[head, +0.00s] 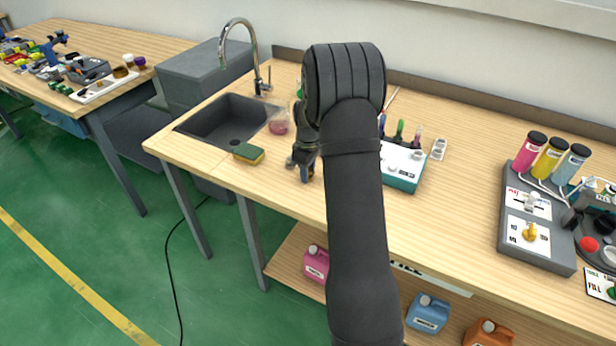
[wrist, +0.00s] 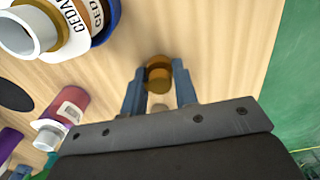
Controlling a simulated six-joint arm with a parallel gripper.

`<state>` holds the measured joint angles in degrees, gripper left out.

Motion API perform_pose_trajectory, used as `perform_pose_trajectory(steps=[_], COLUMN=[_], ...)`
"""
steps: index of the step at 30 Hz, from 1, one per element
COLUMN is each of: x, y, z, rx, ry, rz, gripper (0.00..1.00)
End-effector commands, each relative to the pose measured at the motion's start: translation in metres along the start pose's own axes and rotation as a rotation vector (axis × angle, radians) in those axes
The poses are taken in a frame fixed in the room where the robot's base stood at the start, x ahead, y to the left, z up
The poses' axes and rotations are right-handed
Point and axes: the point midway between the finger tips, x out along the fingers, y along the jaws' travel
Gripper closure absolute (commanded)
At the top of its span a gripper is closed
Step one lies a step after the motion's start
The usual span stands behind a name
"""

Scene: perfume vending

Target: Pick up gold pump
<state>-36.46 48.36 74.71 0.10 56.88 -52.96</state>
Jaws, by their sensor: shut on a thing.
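The gold pump (wrist: 158,77) is a small round brass-coloured piece between my fingertips in the wrist view. My gripper (wrist: 159,68) is shut on it, with one blue finger on each side. Wooden tabletop shows behind and around the pump; I cannot tell whether the pump touches it. In the head view my gripper (head: 306,172) is low over the bench, to the right of the sponge. The pump cannot be made out there, as my arm and fingers cover that spot.
A large CEDAR bottle (wrist: 72,38) and a pink labelled bottle (wrist: 68,108) lie to the left in the wrist view. In the head view, a green-yellow sponge (head: 248,153), a sink (head: 215,122), a teal-white box (head: 402,168) and a grey dispenser (head: 515,240) are on the bench.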

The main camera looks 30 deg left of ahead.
Motion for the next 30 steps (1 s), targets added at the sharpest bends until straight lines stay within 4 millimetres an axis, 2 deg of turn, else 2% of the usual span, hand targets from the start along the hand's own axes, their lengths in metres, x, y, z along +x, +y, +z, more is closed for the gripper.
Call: perform_pose_trajectory(steps=[6,10,16,21,30], x=[-0.002,-0.009,-0.042,-0.064,-0.094], y=[0.0,0.001,0.001,0.004,0.008], z=[0.0,0.0,-0.001,0.039,0.088], rx=[0.0,0.0,0.001,0.006,0.003], ry=[0.0,0.001,0.001,-0.001,-0.001], rz=[0.001,0.002,0.004,0.002,0.002], gripper=[0.94,0.94,0.94,0.94,0.94])
